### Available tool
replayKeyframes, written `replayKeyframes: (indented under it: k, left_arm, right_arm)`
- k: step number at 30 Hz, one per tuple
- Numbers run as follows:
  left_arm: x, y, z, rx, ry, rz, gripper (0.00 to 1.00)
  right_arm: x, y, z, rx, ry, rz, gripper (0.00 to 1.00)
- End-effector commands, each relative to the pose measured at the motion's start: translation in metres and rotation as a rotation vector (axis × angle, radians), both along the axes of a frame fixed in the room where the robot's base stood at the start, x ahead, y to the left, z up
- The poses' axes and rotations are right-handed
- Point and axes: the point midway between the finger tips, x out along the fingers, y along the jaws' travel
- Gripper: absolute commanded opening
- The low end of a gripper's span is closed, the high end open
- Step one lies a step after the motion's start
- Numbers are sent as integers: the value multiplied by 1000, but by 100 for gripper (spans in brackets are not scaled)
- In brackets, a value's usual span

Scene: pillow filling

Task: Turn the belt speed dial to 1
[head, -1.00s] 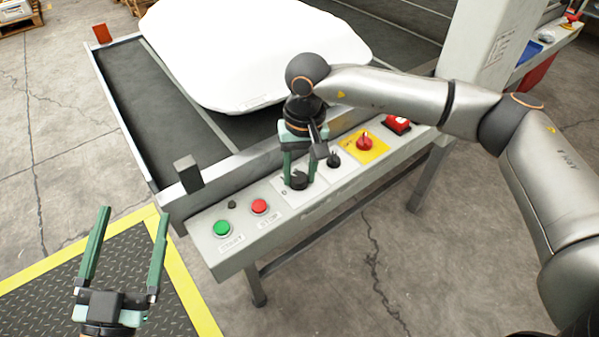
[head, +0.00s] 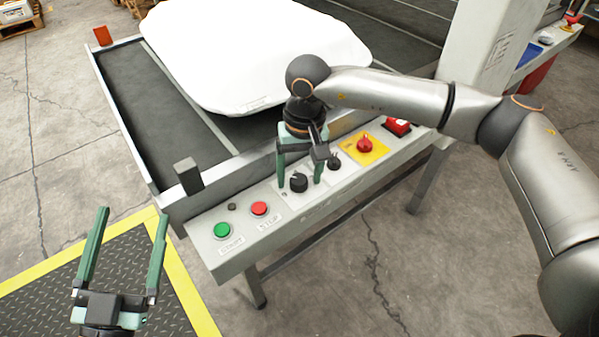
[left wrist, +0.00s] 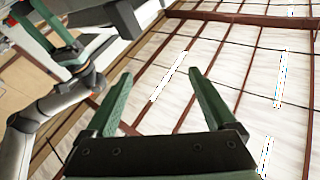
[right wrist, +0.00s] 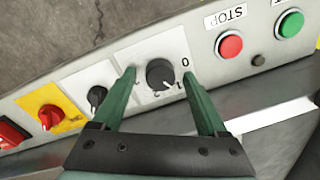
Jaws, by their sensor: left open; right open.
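The belt speed dial (head: 298,183) is a black round knob on a white plate on the control panel. In the right wrist view the dial (right wrist: 160,74) has a scale with 0 and 1 on its right side. Its pale pointer mark is at the lower right, towards the 1; the exact alignment is hard to tell. My right gripper (head: 299,178) is open, with one finger on each side of the dial and gaps between. My left gripper (head: 134,213) is open and empty, left of the panel above the black floor mat.
The panel also has a green START button (head: 222,230), a red STOP button (head: 260,208), a smaller black knob (head: 334,160) and a red switch on yellow (head: 365,145). A white pillow (head: 250,50) lies on the belt behind the panel.

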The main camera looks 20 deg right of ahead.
Motion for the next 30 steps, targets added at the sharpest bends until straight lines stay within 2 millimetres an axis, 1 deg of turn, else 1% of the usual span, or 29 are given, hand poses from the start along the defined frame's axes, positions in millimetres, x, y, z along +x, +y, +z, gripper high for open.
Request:
replayKeyframes:
  k: [4,5,6,7,15,18,21,24,30]
  left_arm:
    - [1,0,-1,-2,17,2,90]
    - [3,1,-7,0,45,6,90]
    - [5,2,-21,0,96,13,90]
    - [6,2,-30,0,128,17,90]
    - [7,6,-88,2,371,49,90]
    - [5,6,-105,2,441,56,90]
    - [3,7,-118,3,491,60,90]
    - [1,7,-125,4,520,63,90]
    - [1,7,-129,5,534,64,90]
  right_arm:
    - [0,0,12,1,-1,0,76]
    - [0,-1,17,1,-2,0,76]
    - [1,-1,24,2,-4,0,76]
    - [1,-1,30,2,-4,0,76]
    - [0,-5,89,2,-4,-1,76]
    - [0,-6,106,2,-2,0,76]
    - [0,-7,117,1,-2,-1,76]
    - [-1,-7,123,1,-1,0,76]
    - [-1,-7,125,0,0,0,76]
